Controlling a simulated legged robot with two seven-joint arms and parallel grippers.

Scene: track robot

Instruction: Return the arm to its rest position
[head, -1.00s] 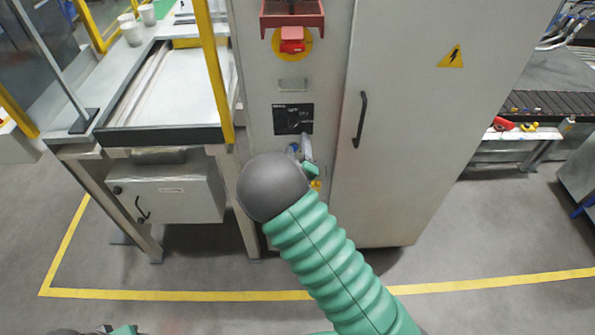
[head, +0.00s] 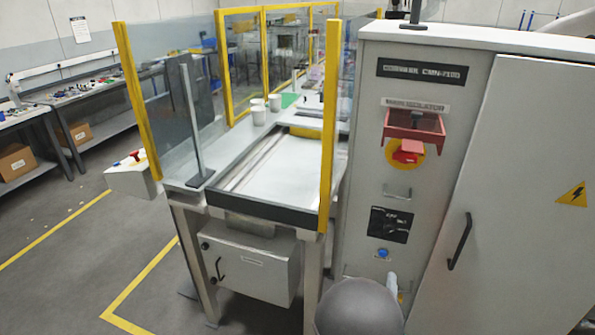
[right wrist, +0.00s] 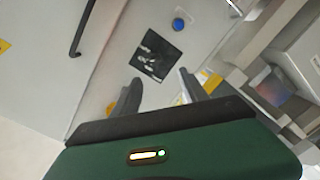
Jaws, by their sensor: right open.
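My right arm shows in the head view as a dark grey rounded wrist link at the bottom, in front of the grey control cabinet (head: 445,110). My left gripper is not in view.
A red isolator switch (head: 407,152) and a door handle (head: 460,241) stick out from the cabinet. A workbench (head: 285,175) with yellow guard posts (head: 329,125) stands to the left. Open floor (head: 85,265) lies at the far left.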

